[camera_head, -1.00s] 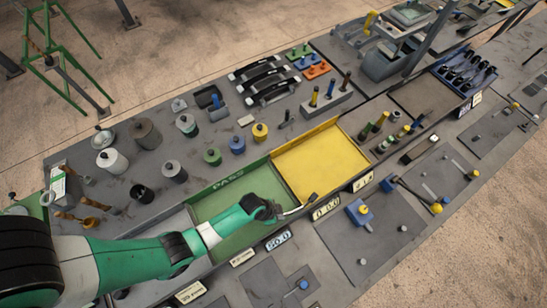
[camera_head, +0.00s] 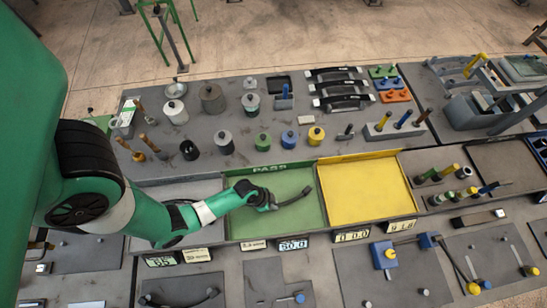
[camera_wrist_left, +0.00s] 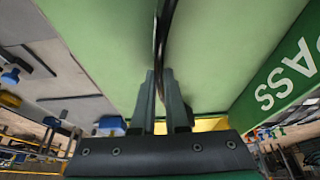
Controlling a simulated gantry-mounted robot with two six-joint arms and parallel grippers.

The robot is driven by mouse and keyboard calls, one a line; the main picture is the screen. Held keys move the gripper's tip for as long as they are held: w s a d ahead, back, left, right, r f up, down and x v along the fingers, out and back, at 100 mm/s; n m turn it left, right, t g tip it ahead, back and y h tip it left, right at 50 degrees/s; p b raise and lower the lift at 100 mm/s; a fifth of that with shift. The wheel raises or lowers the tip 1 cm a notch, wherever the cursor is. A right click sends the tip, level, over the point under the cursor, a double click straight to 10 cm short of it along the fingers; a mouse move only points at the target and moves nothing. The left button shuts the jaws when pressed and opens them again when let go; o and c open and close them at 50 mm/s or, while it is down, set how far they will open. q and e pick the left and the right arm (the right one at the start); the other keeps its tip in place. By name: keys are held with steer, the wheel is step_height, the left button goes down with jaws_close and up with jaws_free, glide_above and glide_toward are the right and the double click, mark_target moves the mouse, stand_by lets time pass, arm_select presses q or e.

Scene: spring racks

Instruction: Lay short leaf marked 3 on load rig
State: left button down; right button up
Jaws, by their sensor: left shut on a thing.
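My left gripper (camera_head: 266,203) is shut on a dark, thin, curved leaf (camera_head: 294,201), over the green tray marked PASS (camera_head: 264,171). The left wrist view shows the leaf (camera_wrist_left: 163,32) as a narrow dark strip rising from between the two fingers (camera_wrist_left: 160,100). I cannot read a number on it. Its height above the tray floor is hard to tell. I cannot tell for sure which fixture is the load rig; a plate with a blue block and yellow knob (camera_head: 384,254) lies to the front right. My right gripper is not in view.
A yellow tray (camera_head: 364,190) adjoins the green one. Number displays (camera_head: 293,244) line the front edge. Weights (camera_head: 213,97) and several dark handled leaf packs (camera_head: 340,90) stand behind. Another dark curved piece (camera_head: 182,301) lies at the bottom left.

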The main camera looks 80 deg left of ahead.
arm_select(q)
steer(key=shift+w+r, duration=0.1)
steer(key=c, duration=0.9)
jaws_free()
steer(key=shift+f, duration=0.2)
steer(key=shift+r, duration=0.1)
